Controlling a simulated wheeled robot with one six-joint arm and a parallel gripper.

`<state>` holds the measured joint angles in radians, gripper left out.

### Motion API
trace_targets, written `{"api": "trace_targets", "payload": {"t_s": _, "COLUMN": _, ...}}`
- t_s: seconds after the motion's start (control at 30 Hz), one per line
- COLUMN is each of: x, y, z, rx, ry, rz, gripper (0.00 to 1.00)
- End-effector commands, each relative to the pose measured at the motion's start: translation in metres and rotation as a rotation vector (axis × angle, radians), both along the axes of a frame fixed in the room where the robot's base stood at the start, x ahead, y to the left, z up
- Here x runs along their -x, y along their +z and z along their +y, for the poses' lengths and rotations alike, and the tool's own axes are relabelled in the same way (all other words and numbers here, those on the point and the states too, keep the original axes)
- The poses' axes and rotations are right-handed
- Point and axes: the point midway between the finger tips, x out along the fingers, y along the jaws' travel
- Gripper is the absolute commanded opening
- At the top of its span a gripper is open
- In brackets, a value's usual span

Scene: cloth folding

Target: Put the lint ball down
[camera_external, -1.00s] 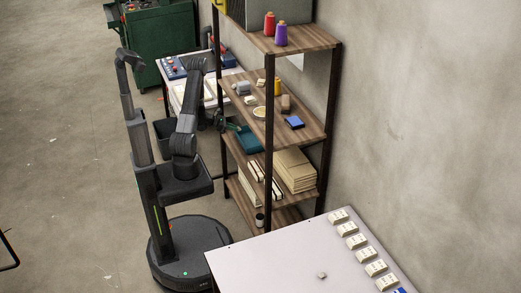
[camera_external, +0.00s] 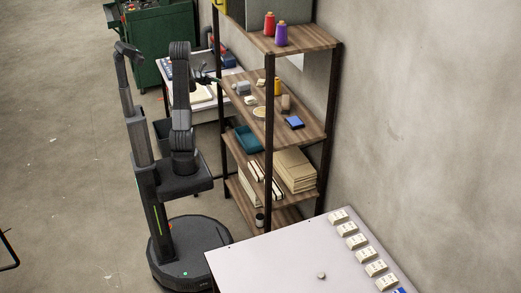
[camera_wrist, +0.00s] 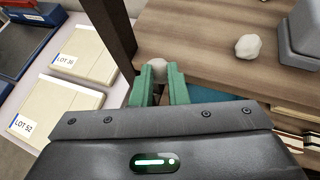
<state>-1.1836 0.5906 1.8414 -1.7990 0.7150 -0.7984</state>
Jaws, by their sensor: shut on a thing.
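The lint ball (camera_wrist: 157,66) is a small pale grey-white lump between the green fingertips of my gripper (camera_wrist: 158,76) in the wrist view. My gripper is shut on it at the left edge of a brown wooden shelf board (camera_wrist: 200,40); whether the ball touches the board I cannot tell. In the external view my gripper (camera_external: 212,79) points right at the left end of the rack's middle shelf (camera_external: 290,118). The ball is too small to make out there.
Another pale lump (camera_wrist: 248,47) and a grey block (camera_wrist: 302,35) sit on the board to the right. A dark rack post (camera_wrist: 110,25) stands close at left. Flat pieces labelled LOT 36 (camera_wrist: 85,55) and LOT 52 (camera_wrist: 55,110) lie on a table beyond it. A teal bin (camera_external: 248,138) is one shelf lower.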

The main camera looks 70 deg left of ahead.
Motion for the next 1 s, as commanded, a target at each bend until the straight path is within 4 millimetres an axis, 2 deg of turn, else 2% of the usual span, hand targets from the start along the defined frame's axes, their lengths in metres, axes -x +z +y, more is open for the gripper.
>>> {"api": "trace_targets", "payload": {"t_s": 0.03, "x": -0.017, "y": 0.025, "z": 0.0, "rx": -0.005, "ry": 0.002, "rz": 0.001, "gripper": 0.0}}
{"api": "trace_targets", "payload": {"t_s": 0.2, "x": -0.055, "y": 0.068, "z": 0.001, "rx": 0.0, "ry": 0.021, "rz": 0.008, "gripper": 0.0}}
{"api": "trace_targets", "payload": {"t_s": 0.33, "x": -0.07, "y": 0.086, "z": 0.0, "rx": 0.004, "ry": 0.025, "rz": 0.012, "gripper": 0.0}}
{"api": "trace_targets", "payload": {"t_s": 0.47, "x": -0.072, "y": 0.09, "z": 0.001, "rx": 0.006, "ry": 0.021, "rz": 0.015, "gripper": 0.0}}
{"api": "trace_targets", "payload": {"t_s": 0.57, "x": -0.062, "y": 0.085, "z": 0.007, "rx": 0.006, "ry": -0.001, "rz": 0.016, "gripper": 0.0}}
{"api": "trace_targets", "payload": {"t_s": 0.67, "x": -0.044, "y": 0.079, "z": 0.014, "rx": 0.006, "ry": -0.045, "rz": 0.021, "gripper": 0.0}}
{"api": "trace_targets", "payload": {"t_s": 0.83, "x": 0.004, "y": 0.063, "z": 0.022, "rx": 0.009, "ry": -0.156, "rz": 0.03, "gripper": 0.0}}
{"api": "trace_targets", "payload": {"t_s": 1.0, "x": 0.055, "y": 0.047, "z": 0.02, "rx": 0.011, "ry": -0.26, "rz": 0.04, "gripper": 0.0}}
